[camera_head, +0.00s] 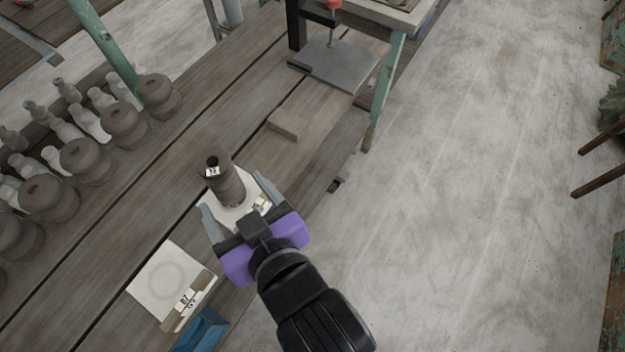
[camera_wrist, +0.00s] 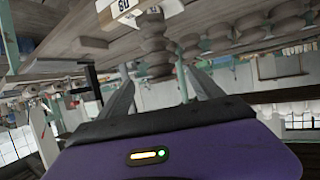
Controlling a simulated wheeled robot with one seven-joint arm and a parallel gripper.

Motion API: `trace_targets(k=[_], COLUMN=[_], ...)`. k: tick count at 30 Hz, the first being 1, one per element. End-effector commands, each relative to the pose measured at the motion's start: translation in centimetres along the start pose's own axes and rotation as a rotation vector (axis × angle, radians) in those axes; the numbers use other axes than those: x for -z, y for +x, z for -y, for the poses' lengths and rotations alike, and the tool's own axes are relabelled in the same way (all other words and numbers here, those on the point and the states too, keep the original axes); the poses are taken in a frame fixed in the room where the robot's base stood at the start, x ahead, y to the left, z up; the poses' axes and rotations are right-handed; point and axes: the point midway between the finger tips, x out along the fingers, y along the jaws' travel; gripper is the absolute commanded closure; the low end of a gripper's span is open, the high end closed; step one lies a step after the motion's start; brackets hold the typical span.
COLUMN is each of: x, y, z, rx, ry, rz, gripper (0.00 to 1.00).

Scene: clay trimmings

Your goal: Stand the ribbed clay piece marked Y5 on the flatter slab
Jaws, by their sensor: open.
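A dark ribbed clay piece (camera_head: 228,182) with a small white tag near its top stands upright on a pale slab (camera_head: 237,217). The tag is too small to read surely. In the wrist view, which is upside down, the ribbed piece (camera_wrist: 152,45) shows between the fingers, with the tagged slab edge (camera_wrist: 112,12) above it. My gripper (camera_head: 230,192) is open, one finger on each side of the piece; I cannot tell whether they touch it. A second pale slab (camera_head: 168,283) with a faint ring and tags lies at the lower left, empty. I cannot tell which slab is flatter.
A clay block (camera_head: 288,124) lies behind on the plank bench. Rows of clay pots (camera_head: 82,158) stand at the left. A blue object (camera_head: 203,331) sits beside the lower slab. A grey plate (camera_head: 335,66) with a red-topped post stands at the back.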

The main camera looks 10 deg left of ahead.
Motion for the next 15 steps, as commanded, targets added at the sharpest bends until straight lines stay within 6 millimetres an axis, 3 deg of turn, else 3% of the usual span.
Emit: trace_targets(k=[4, 8, 11, 15], x=[-0.5, -2.8, -5.7, -9.8], y=[-0.1, -1.3, -3.4, -7.7], z=[-0.4, -2.6, -5.4, -9.2], rx=[-0.008, -0.055, -0.123, -0.240], ry=[0.007, 0.045, 0.093, 0.158], rz=[0.001, -0.001, -0.011, -0.035], gripper=[0.24, 0.24, 0.24, 0.24])
